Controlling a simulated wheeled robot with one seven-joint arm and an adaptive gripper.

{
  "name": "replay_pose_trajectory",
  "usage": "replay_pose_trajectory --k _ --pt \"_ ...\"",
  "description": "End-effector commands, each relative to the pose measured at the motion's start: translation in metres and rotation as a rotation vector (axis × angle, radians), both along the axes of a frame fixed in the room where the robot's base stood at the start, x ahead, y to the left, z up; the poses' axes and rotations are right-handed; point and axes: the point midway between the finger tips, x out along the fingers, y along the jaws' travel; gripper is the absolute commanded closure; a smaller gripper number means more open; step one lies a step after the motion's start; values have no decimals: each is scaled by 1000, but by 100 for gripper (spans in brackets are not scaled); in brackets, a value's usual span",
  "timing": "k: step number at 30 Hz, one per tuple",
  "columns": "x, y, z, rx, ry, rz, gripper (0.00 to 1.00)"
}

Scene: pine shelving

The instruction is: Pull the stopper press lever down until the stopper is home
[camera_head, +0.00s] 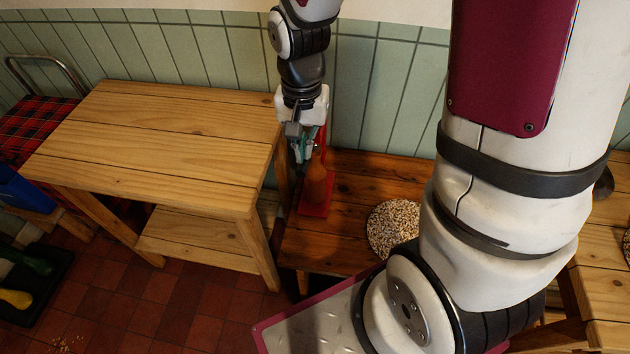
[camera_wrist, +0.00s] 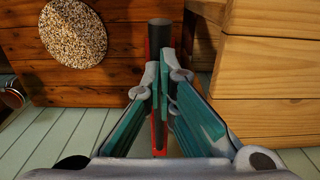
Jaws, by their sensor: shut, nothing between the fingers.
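The stopper press stands on the low dark wooden table, with a red base plate (camera_head: 316,207) and a red upright. An orange-brown bottle (camera_head: 316,182) stands upright on the base plate. My gripper (camera_head: 303,155) is at the press, close to the upright and the bottle's top. In the wrist view my teal fingers (camera_wrist: 168,82) are together and hold nothing. Just beyond their tips is a dark cylindrical part (camera_wrist: 161,33) with red beside it. I cannot tell whether it is the lever's grip or whether the fingers touch it. The stopper is hidden.
A round speckled mat (camera_head: 394,226) lies on the low table (camera_head: 345,180), right of the press. A taller pine table (camera_head: 170,140) stands close on the left. A green panelled wall (camera_head: 385,85) is behind. More pine furniture (camera_head: 600,250) is at the right.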

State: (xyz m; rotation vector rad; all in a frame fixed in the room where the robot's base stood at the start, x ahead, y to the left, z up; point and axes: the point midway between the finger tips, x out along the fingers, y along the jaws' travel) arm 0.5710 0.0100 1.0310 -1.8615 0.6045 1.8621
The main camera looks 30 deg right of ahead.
Motion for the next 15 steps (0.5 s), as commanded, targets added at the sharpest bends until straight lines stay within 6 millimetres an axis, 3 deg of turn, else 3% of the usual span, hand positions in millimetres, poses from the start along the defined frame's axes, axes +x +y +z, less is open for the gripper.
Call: replay_pose_trajectory --k 15 --pt "-3 1 -14 0 1 -1 100"
